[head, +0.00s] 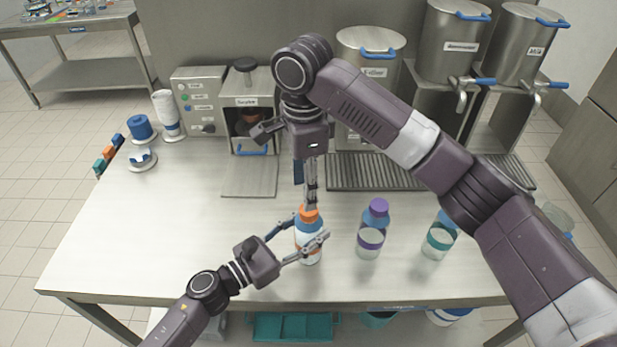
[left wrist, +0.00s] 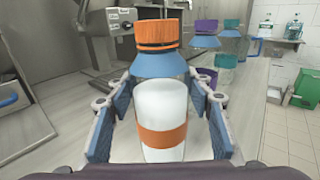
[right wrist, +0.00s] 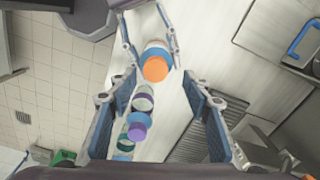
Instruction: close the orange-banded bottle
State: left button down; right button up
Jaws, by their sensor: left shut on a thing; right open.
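The orange-banded bottle (head: 306,240) stands upright near the front of the table, with an orange cap (head: 309,214) on its top. In the left wrist view the bottle (left wrist: 162,105) shows a blue shoulder, white contents, an orange band and the ribbed orange cap (left wrist: 157,34). My left gripper (head: 308,243) is shut on the bottle's body from the left. My right gripper (head: 311,200) points down above the cap; its fingers are open. In the right wrist view the orange cap (right wrist: 155,69) lies beyond the fingers, apparently untouched. Whether the cap is fully tight cannot be told.
A purple-capped bottle (head: 371,230) and a teal-banded bottle (head: 439,238) stand to the right. A sealing machine (head: 252,115) and a drip grate (head: 375,172) are behind. A blue roll (head: 141,127) stands at the left. The table's left front is clear.

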jog(key=n, duration=0.6)
jog(key=shift+r, duration=0.25)
jog(key=n, duration=0.3)
jog(key=shift+r, duration=0.1)
jog(key=n, duration=0.6)
jog(key=shift+r, duration=0.2)
jog(key=n, duration=0.5)
jog(key=shift+r, duration=0.15)
jog(key=n, duration=0.5)
jog(key=shift+d+r+n, duration=0.1)
jog(key=shift+r+n, duration=0.05)
jog(key=shift+n, duration=0.25)
jog(key=n, duration=0.5)
jog(key=shift+s+r, duration=0.1)
jog(key=shift+r, duration=0.1)
jog(key=n, duration=0.5)
jog(key=shift+d+r+n, duration=0.1)
jog(key=shift+d+n, duration=0.1)
jog(key=shift+n, duration=0.1)
jog(key=n, duration=0.5)
jog(key=shift+d+r, duration=0.1)
jog(key=shift+d, duration=0.05)
